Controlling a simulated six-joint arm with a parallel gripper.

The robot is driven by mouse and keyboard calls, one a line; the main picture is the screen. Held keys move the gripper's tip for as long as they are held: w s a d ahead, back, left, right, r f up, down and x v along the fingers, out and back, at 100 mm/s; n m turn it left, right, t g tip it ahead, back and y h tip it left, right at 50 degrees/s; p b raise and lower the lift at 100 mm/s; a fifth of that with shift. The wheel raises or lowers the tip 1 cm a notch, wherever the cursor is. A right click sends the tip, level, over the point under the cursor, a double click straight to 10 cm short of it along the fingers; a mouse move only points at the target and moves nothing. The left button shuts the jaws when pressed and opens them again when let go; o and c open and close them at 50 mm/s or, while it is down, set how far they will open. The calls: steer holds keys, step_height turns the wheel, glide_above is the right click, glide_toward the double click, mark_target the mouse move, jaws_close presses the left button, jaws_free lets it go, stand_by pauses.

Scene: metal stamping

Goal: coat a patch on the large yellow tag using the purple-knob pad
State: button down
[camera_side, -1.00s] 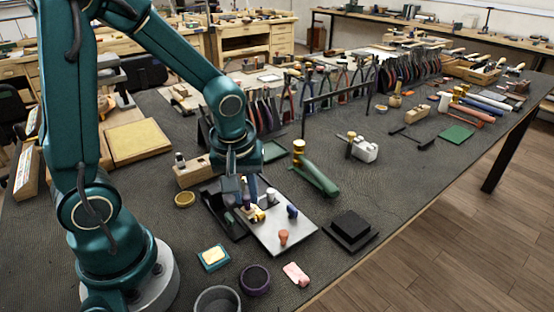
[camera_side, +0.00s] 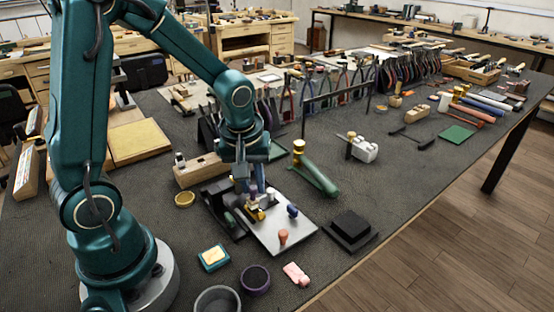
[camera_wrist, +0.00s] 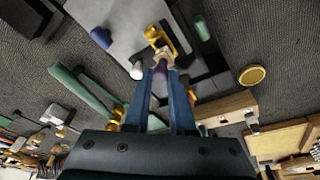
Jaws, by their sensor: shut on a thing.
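My gripper (camera_side: 252,186) is shut on the purple knob (camera_side: 254,191), over the back left part of the grey metal plate (camera_side: 262,236). In the wrist view the purple knob (camera_wrist: 162,74) shows narrowly between the fingertips (camera_wrist: 168,72), with a pale tan piece just beyond it. A yellow brass-coloured piece (camera_wrist: 170,36) is close beyond the fingertips; it also shows in the side view (camera_side: 257,215) below my gripper. I cannot tell whether this is the large yellow tag, or whether the held pad touches it. The pad's underside is hidden.
A white knob (camera_side: 271,193), a blue-violet knob (camera_side: 292,210) and an orange knob (camera_side: 283,236) stand around the plate. A black block (camera_side: 350,224) is at its right, a green-handled tool (camera_side: 316,178) behind. A purple-rimmed dish (camera_side: 255,281) and a teal-framed yellow pad (camera_side: 213,257) are in front.

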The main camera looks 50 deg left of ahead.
steer(key=shift+s, duration=0.65)
steer(key=shift+w+f, duration=0.1)
steer(key=shift+w, duration=1.3)
steer(key=shift+s, duration=1.65)
steer(key=shift+w+a, duration=0.1)
steer(key=shift+w, duration=1.65)
